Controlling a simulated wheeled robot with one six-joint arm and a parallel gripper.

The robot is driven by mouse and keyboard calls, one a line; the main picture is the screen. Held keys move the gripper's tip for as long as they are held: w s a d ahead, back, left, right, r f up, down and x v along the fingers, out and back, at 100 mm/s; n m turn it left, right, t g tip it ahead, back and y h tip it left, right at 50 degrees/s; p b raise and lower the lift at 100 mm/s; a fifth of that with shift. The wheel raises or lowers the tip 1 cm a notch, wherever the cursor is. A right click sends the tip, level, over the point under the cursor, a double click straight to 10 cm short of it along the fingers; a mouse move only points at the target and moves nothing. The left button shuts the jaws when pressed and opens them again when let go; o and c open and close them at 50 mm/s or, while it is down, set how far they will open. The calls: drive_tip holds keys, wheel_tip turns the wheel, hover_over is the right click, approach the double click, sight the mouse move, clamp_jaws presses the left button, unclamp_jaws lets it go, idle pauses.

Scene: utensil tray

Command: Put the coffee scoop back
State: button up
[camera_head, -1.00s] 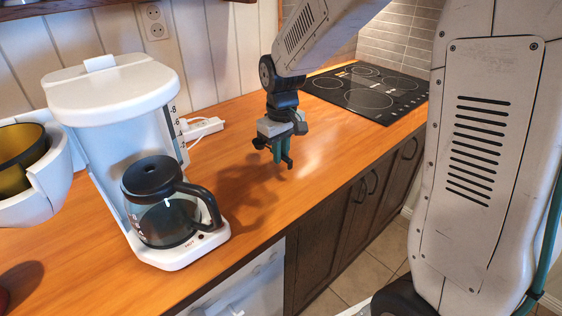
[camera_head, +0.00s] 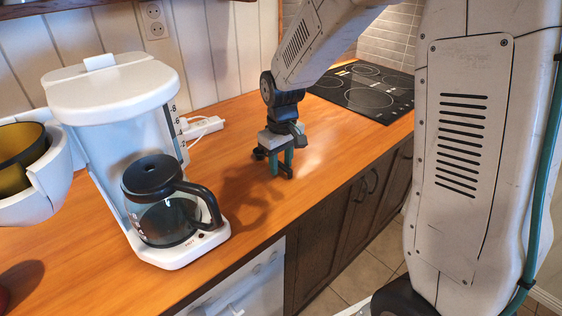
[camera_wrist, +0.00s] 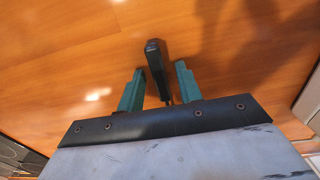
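A slim black object (camera_wrist: 155,62), which looks like the handle of the coffee scoop, shows in the wrist view between my two teal fingers. Its lower end runs out of sight under my gripper, so the scoop's bowl is hidden. My gripper (camera_wrist: 158,84) is open, with a gap on both sides of the black handle. In the head view my gripper (camera_head: 280,170) points down close to the wooden counter, right of the coffee maker. The scoop cannot be made out clearly there.
A white coffee maker (camera_head: 118,88) with a glass pot (camera_head: 165,217) stands on the left. Its open filter basket (camera_head: 42,185) swings out at far left. A power strip (camera_head: 203,127) lies near the wall. A black cooktop (camera_head: 365,92) is behind right. The counter (camera_head: 235,185) between is clear.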

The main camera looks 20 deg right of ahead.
wheel_tip(320, 180, up, 12)
drive_tip(key=s+d+r+m, duration=0.1)
drive_tip(key=s, duration=1.2)
drive_tip(key=s+d+r+m+t, duration=0.1)
drive_tip(key=s+r+m, duration=0.1)
drive_tip(key=s, duration=1.2)
drive_tip(key=shift+r+m, duration=0.15)
drive_tip(key=shift+m, duration=0.15)
drive_tip(key=shift+s, duration=0.1)
